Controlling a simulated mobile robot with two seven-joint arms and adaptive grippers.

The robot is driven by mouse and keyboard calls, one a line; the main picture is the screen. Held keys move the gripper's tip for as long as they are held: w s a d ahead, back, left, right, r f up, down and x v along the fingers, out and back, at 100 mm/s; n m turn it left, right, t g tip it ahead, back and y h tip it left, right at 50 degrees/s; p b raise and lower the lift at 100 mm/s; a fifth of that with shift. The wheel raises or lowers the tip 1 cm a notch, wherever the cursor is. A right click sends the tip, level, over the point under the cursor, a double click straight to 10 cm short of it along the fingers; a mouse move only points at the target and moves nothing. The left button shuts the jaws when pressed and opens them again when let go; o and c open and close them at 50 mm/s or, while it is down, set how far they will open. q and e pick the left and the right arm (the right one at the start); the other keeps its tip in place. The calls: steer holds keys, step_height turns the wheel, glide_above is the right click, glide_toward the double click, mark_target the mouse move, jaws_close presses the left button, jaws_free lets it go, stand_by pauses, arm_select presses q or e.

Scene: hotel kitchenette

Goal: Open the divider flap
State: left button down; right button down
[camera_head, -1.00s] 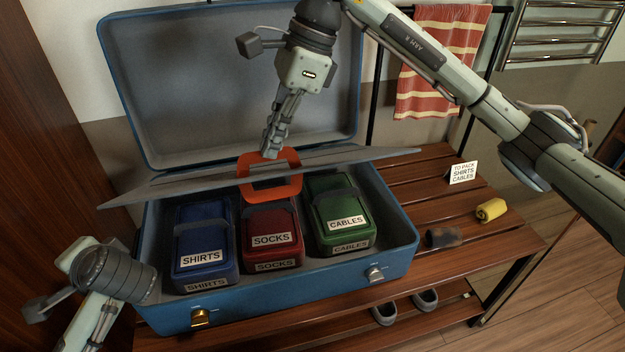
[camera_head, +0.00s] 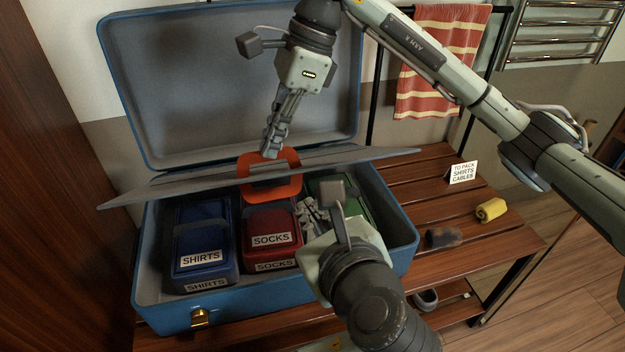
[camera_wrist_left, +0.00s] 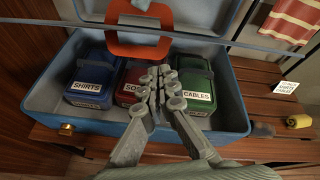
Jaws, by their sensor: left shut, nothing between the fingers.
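The divider flap (camera_head: 345,161) is a thin grey panel across the open blue suitcase (camera_head: 215,310), raised above the packing cubes. Its orange loop handle (camera_head: 285,190) hangs at the middle and also shows in the left wrist view (camera_wrist_left: 112,42). My right gripper (camera_head: 270,153) points down at the top of the handle, its fingers close together. Whether they grip the handle I cannot tell. My left gripper (camera_head: 308,206) is shut and empty, low in front of the flap, over the gap between the red SOCKS cube (camera_head: 268,220) and green CABLES cube (camera_wrist_left: 196,84).
A blue SHIRTS cube (camera_head: 203,245) lies at the left in the suitcase. On the slatted bench (camera_head: 440,190), right of the suitcase, are a sign card (camera_head: 463,173), a yellow roll (camera_head: 491,210) and a dark roll (camera_head: 443,237). A striped towel (camera_head: 440,65) hangs behind.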

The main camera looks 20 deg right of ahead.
mark_target(310, 167)
steer(key=shift+w+d+f, duration=0.15)
arm_select(q)
steer(key=w+d+f+m, duration=0.2)
steer(key=w+m, duration=0.2)
steer(key=w, duration=0.4)
steer(key=shift+d+t, duration=0.3)
steer(key=shift+w+r, duration=0.3)
steer(key=shift+r, duration=0.2)
steer(key=shift+w+r, duration=0.3)
steer(key=shift+r, duration=0.35)
arm_select(e)
steer(key=shift+f, duration=0.2)
arm_select(q)
steer(key=shift+w, duration=0.1)
arm_select(e)
steer(key=c, duration=1.4)
jaws_free()
steer(key=shift+c, duration=0.2)
